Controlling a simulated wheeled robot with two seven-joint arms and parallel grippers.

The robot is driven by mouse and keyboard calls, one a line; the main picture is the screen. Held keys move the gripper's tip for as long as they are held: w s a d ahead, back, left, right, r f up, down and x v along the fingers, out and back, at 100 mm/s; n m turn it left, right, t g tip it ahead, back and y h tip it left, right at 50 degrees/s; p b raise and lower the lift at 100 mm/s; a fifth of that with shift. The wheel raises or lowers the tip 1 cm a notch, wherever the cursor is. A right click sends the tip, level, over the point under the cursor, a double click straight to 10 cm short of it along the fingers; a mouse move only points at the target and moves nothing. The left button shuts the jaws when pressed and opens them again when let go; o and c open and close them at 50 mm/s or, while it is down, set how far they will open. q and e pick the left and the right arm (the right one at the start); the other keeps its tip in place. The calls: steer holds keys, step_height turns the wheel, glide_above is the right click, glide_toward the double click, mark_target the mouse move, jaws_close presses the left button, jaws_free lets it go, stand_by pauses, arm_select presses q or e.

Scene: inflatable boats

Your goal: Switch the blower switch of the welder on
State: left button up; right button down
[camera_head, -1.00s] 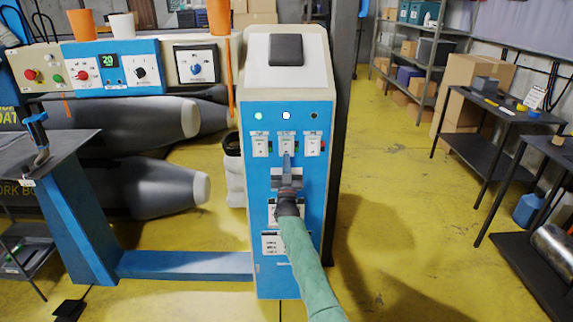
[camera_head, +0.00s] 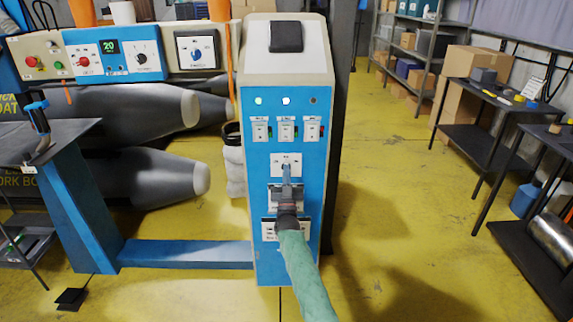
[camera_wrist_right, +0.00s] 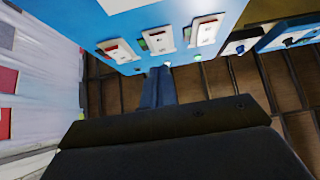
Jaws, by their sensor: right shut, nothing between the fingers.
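The welder cabinet (camera_head: 262,205) stands upright with a blue front and a pale sloped top. Three white switch plates sit in a row: left (camera_head: 260,130), middle (camera_head: 287,130) and right (camera_head: 312,130). Their labels are too small to read, so I cannot tell which is the blower switch. Above them the left lamp is green, the middle lamp (camera_head: 286,101) bright whitish and the right lamp dark. My right gripper (camera_head: 286,170) is shut and empty, pointing up below the middle switch, in front of a lower white plate. In the wrist view its fingers (camera_wrist_right: 157,88) are together, below the switches.
Grey inflatable tubes (camera_head: 150,178) lie behind. Tables and shelves stand at the right. The yellow floor (camera_head: 400,220) right of the cabinet is clear.

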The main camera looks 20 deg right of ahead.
arm_select(q)
steer(key=shift+w+d+f+b, duration=0.15)
steer(key=shift+d+f+b, duration=0.15)
steer(key=shift+d+f, duration=0.35)
arm_select(e)
steer(key=v, duration=0.3)
steer(key=shift+f, duration=0.2)
